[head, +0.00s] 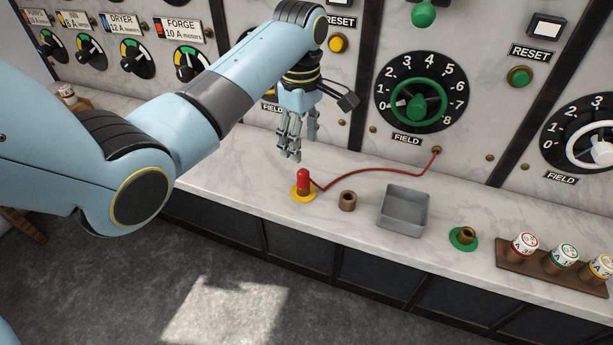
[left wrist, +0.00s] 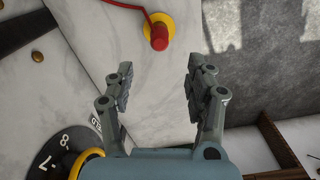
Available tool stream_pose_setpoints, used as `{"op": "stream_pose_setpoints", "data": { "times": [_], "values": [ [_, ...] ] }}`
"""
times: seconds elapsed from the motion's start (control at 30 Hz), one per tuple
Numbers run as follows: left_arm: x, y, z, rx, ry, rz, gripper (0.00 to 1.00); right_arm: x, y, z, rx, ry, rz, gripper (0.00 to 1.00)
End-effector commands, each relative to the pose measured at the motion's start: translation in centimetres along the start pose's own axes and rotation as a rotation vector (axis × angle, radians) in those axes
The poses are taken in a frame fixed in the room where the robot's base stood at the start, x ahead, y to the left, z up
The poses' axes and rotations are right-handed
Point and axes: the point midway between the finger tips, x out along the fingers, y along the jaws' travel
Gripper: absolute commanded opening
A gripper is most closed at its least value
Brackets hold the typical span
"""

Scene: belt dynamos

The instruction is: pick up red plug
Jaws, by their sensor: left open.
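The red plug (head: 303,179) stands upright on a yellow ring (head: 303,194) on the marble counter. A red cable runs from it to a socket in the panel. My left gripper (head: 291,152) is above and just behind the plug, fingers pointing down, apart from it. In the left wrist view the plug (left wrist: 159,37) shows beyond the fingertips, on its yellow ring (left wrist: 155,22). There my left gripper (left wrist: 158,75) is open with nothing between its fingers. My right gripper is not in view.
A brown cylindrical socket (head: 347,201) and a grey tray (head: 403,211) stand right of the plug. Further right are a green-ringed socket (head: 464,238) and a wooden rack (head: 512,259) of labelled cylinders. The dial panel (head: 350,60) rises behind the counter.

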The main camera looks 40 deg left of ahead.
Motion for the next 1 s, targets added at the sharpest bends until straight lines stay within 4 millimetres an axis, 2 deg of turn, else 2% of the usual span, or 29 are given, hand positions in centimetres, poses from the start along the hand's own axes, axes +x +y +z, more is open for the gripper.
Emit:
{"op": "stream_pose_setpoints", "data": {
  "times": [0.13, 0.37, 0.63, 0.73, 0.97, 1.0],
  "values": [
    [2.7, -0.1, 0.1, 0.001, 0.000, -0.004, 0.55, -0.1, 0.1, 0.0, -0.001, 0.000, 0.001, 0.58],
    [4.8, -0.1, 0.1, 0.004, 0.000, -0.002, 0.55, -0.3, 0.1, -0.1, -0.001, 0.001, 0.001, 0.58],
    [8.7, 0.1, 0.5, 0.004, 0.000, -0.002, 0.55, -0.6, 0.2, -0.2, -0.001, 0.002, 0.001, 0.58],
    [9.4, 0.2, 0.5, 0.004, 0.001, 0.000, 0.55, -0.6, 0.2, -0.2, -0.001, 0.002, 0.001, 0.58],
    [9.5, 0.2, 0.5, 0.005, 0.001, 0.001, 0.55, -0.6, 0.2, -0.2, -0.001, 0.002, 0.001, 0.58],
    [9.5, 0.1, 0.5, 0.005, 0.001, 0.001, 0.50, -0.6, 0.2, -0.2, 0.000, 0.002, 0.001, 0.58]
  ]
}}
